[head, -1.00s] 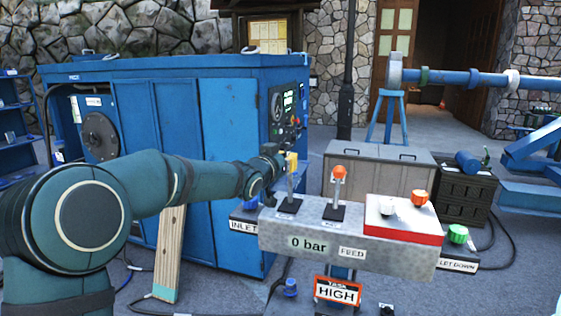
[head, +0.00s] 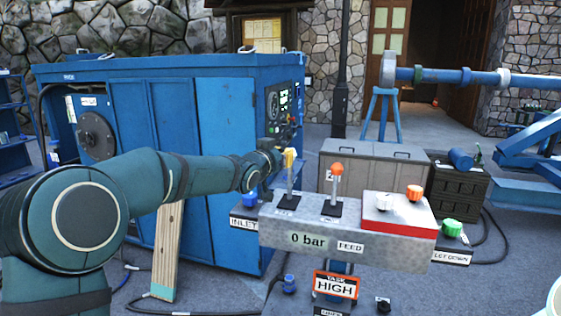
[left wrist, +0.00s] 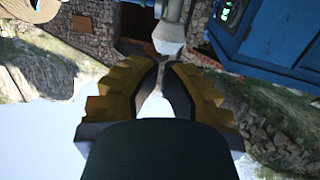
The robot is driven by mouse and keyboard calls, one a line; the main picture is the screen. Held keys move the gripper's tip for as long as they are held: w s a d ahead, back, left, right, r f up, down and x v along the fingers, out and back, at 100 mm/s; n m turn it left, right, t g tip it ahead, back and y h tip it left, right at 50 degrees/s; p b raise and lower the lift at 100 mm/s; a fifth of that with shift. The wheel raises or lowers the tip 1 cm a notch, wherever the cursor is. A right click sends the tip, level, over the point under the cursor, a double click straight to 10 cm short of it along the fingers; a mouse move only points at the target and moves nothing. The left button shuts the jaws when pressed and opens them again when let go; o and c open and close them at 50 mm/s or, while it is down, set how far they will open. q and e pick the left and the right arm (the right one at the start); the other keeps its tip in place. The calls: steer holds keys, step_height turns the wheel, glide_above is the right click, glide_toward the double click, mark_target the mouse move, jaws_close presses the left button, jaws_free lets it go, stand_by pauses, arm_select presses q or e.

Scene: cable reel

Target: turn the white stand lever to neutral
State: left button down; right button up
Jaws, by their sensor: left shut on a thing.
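The white-knobbed stand lever (head: 289,181) rises nearly upright from a black base at the left end of the grey control stand (head: 282,229). Its knob is hidden behind yellow fingers in the head view. In the left wrist view, a pale knob (left wrist: 168,38) on a grey shaft shows at the fingertips. My left gripper (head: 289,157) is at the top of this lever, shut on the knob. In the left wrist view its yellow fingers (left wrist: 163,72) curve together, with a small gap between them. My right gripper is out of view.
An orange-knobbed lever (head: 335,186) stands close to the right. A red and white box (head: 400,229) with white and orange knobs sits at the stand's right end. A blue cabinet (head: 180,110) is behind my left arm. A grey chest (head: 372,170) stands behind the stand.

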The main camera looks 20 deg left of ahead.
arm_select(q)
steer(key=r+b+v, duration=0.1)
steer(key=v, duration=1)
steer(key=s+d+f+n+g+b, duration=0.1)
steer(key=s+d+f+g, duration=0.1)
steer(key=f, duration=1)
steer(key=s+d+f+g+b, duration=0.1)
steer(key=s+d+f+g, duration=0.15)
steer(key=f, duration=0.85)
steer(key=s+d+f+n+g, duration=0.1)
steer(key=d+f+g, duration=0.15)
steer(key=f, duration=0.95)
steer(key=s+d+f+n+g+b, duration=0.2)
steer(key=s+d+f+g, duration=0.2)
steer(key=s+f, duration=1.9)
steer(key=s+g, duration=0.1)
steer(key=g, duration=0.2)
steer(key=shift+f+g, duration=0.15)
steer(key=shift+g, duration=0.15)
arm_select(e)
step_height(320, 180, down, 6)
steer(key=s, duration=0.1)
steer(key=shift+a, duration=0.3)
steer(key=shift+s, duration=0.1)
